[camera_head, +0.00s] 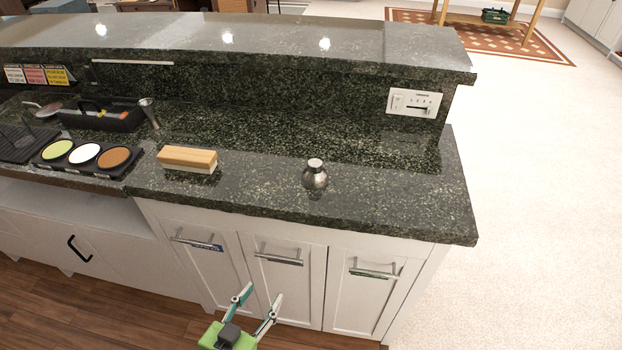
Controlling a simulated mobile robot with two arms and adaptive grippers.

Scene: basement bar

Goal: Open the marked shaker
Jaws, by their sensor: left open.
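A small round metal shaker (315,177) with a narrower cap on top stands upright on the dark green granite counter (390,200), right of a wooden block. The cap looks seated on it. I see no clear mark on it. My left gripper (261,298) is at the bottom of the head view, in front of the white cabinet doors and below the counter edge. Its two fingers are spread apart with nothing between them. It is well apart from the shaker. My right gripper is not in view.
A wood-topped block (187,158) lies left of the shaker. Farther left are a tray of three coloured discs (85,154), a black caddy (103,115) and a metal jigger (149,112). A raised bar ledge (270,38) runs behind. The counter right of the shaker is clear.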

